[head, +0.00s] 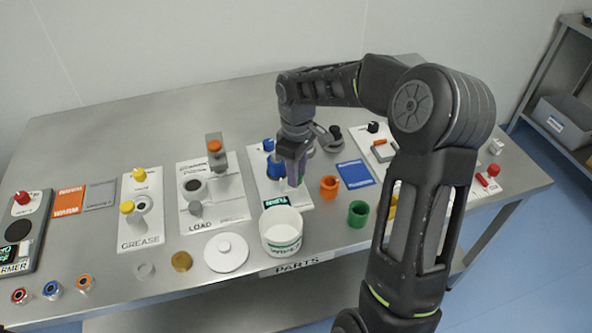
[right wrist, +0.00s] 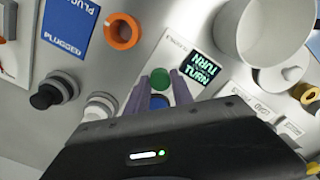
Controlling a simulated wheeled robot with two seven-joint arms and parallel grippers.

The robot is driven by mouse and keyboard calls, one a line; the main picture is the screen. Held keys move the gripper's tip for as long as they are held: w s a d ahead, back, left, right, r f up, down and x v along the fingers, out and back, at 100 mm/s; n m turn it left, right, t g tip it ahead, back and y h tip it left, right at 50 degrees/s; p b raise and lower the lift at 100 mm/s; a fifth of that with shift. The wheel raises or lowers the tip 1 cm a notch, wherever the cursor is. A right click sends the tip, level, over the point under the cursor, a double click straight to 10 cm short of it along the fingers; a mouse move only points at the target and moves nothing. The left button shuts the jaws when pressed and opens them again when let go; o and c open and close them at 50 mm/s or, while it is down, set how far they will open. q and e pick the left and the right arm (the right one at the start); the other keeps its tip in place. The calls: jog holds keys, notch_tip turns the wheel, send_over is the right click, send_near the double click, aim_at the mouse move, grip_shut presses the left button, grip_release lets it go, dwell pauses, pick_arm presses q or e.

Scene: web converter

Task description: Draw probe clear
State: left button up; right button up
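My right gripper (head: 293,182) points down over a white panel (head: 302,203) near the middle of the table. In the right wrist view its two purple fingers (right wrist: 160,77) are spread apart. A green round part (right wrist: 160,80) and a blue part (right wrist: 158,101) show in the gap between them. I cannot tell whether the fingers touch either part. Blue parts (head: 275,168) stand beside the gripper on the panel, partly hidden by it. A black label reading TURN (right wrist: 202,66) lies on the panel. I cannot tell which part is the probe. My left gripper is out of view.
A white cup (head: 281,238) stands in front of the panel, with a round white lid (head: 226,252) to its left. An orange ring (head: 329,187), a blue card (head: 355,174) and a green cup (head: 358,213) lie to the right. The LOAD panel (head: 228,207) is left. My right arm hides part of the table.

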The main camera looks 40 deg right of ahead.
jog(key=o, duration=0.5)
jog(key=shift+s+a, duration=0.1)
jog(key=shift+s, duration=0.1)
jog(key=shift+c, duration=0.2)
jog(key=shift+w+r, duration=0.1)
jog(key=shift+r, duration=0.35)
notch_tip(320, 180, up, 7)
jog(key=shift+f, duration=0.1)
